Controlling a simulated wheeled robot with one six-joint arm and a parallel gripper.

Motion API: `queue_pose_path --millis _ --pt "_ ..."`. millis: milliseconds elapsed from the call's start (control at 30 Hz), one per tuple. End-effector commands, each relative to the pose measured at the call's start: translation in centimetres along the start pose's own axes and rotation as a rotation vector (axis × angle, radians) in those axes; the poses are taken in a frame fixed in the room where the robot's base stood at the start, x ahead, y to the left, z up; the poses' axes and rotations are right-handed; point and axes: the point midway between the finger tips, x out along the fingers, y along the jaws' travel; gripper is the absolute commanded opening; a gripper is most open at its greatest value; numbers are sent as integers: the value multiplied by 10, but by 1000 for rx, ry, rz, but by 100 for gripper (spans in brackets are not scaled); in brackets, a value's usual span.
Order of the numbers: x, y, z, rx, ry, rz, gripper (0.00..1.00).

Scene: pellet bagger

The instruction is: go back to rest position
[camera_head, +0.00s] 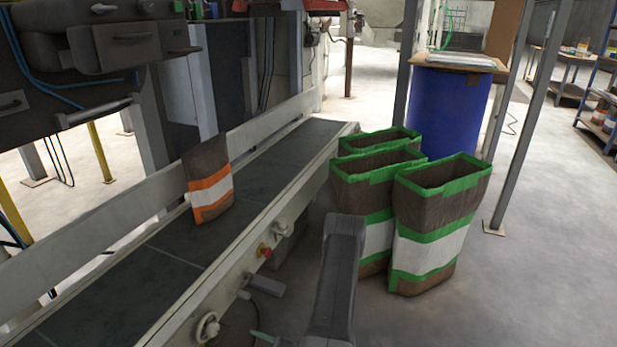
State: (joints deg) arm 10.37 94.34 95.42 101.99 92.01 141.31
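A dark grey link of my arm rises from the bottom edge, right of the conveyor and in front of the green-edged bags. My gripper cannot be made out in this view, so its fingers and anything in them are not seen. A small brown bag (208,182) with orange and white bands stands upright on the conveyor belt (190,243), near its far rail. No part of my arm that shows touches this bag.
Several open brown bags (433,220) with green edges stand on the floor right of the conveyor, close to my arm. Behind them is a blue barrel (449,110) with a board on top. A grey post (528,120) stands at right. The floor at lower right is clear.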

Motion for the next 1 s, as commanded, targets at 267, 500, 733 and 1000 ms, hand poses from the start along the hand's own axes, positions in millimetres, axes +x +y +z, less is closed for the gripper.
queue_pose_path --millis 267,500,733,1000 --pt "41 -2 0 -2 4 -4 59" --pt "77 -2 0 -2 3 -4 59" --pt "106 -1 0 -2 2 -3 59" --pt "118 -1 -1 0 1 -1 59"
